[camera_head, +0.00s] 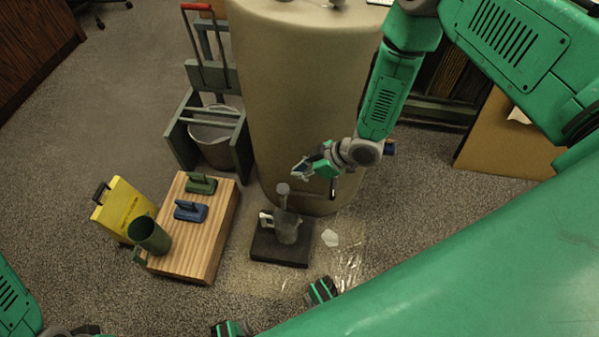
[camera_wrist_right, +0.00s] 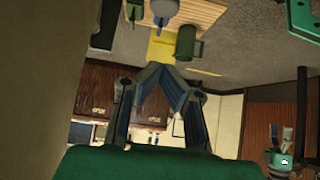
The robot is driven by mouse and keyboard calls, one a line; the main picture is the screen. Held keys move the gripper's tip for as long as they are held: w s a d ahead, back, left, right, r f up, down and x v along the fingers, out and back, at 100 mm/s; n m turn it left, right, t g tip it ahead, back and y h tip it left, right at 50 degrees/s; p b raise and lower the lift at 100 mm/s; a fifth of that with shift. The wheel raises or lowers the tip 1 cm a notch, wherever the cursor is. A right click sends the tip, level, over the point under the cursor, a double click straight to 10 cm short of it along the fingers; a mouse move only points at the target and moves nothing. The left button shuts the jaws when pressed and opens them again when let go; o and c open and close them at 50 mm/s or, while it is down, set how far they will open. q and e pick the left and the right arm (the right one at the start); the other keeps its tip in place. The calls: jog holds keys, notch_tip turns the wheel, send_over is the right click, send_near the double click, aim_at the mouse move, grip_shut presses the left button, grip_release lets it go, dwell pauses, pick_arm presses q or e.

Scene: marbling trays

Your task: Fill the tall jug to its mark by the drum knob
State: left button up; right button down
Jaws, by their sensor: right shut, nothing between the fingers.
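The beige drum (camera_head: 300,90) stands upright at the centre of the head view. A round grey knob (camera_head: 283,188) shows low at its front. A grey jug (camera_head: 286,229) with a pale handle stands upright on a black pad (camera_head: 278,252) below the knob. Its mark and fill level cannot be made out. My right gripper (camera_head: 300,171) is shut and empty, close above and right of the knob, apparently apart from it. In the right wrist view its fingers (camera_wrist_right: 170,72) meet at the tips.
A bucket (camera_head: 215,145) sits in a green frame.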

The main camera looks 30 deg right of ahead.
aim_at(287, 188)
jog(key=w+a+f+b, duration=0.1)
jog(key=f, duration=0.1)
jog(key=f+b, duration=0.1)
jog(key=f, duration=0.2)
jog(key=w+a+f+b, duration=0.1)
jog(key=f, duration=0.2)
jog(key=shift+w+a+f, duration=0.15)
jog(key=shift+w+a, duration=0.15)
jog(key=shift+a, duration=0.05)
jog(key=shift+a+f, duration=0.35)
jog(key=shift+d, duration=0.4)
jog(key=shift+f+b, duration=0.2)
jog(key=shift+b, duration=0.2)
jog(key=shift+f+b, duration=0.75)
jog(key=shift+f, duration=0.15)
jog(key=shift+a+f+b, duration=0.2)
jog(key=shift+f+b, duration=0.15)
jog(key=shift+b, duration=0.05)
pick_arm(q)
notch_tip(287, 188, down, 6)
jog(key=shift+d, duration=0.45)
pick_arm(e)
jog(key=shift+s, duration=0.1)
jog(key=shift+s+d+f, duration=0.15)
dwell(3.4)
